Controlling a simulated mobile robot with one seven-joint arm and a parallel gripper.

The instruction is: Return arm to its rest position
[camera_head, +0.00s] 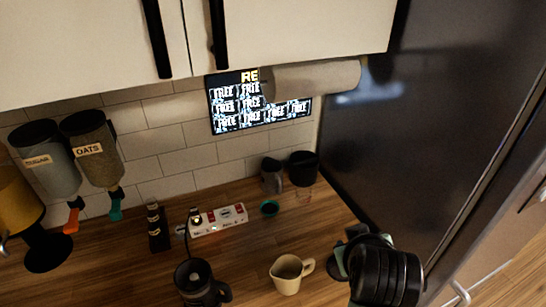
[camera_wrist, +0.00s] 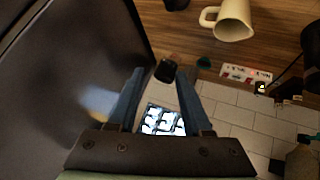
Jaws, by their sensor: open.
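My gripper (camera_head: 346,255) is at the lower right of the head view, over the wooden counter, just right of a cream mug. In the wrist view my gripper (camera_wrist: 158,76) shows two spread fingers with nothing held between them. A small dark object appears between the fingertips, behind them. The cream mug (camera_head: 287,274) stands upright on the counter, apart from my gripper. It also shows at the top of the wrist view (camera_wrist: 233,20).
A dark refrigerator (camera_head: 405,130) stands close on the right. White cabinets (camera_head: 95,45) hang above. Dispensers (camera_head: 92,150) are at left; a paper roll (camera_head: 315,78) hangs above.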

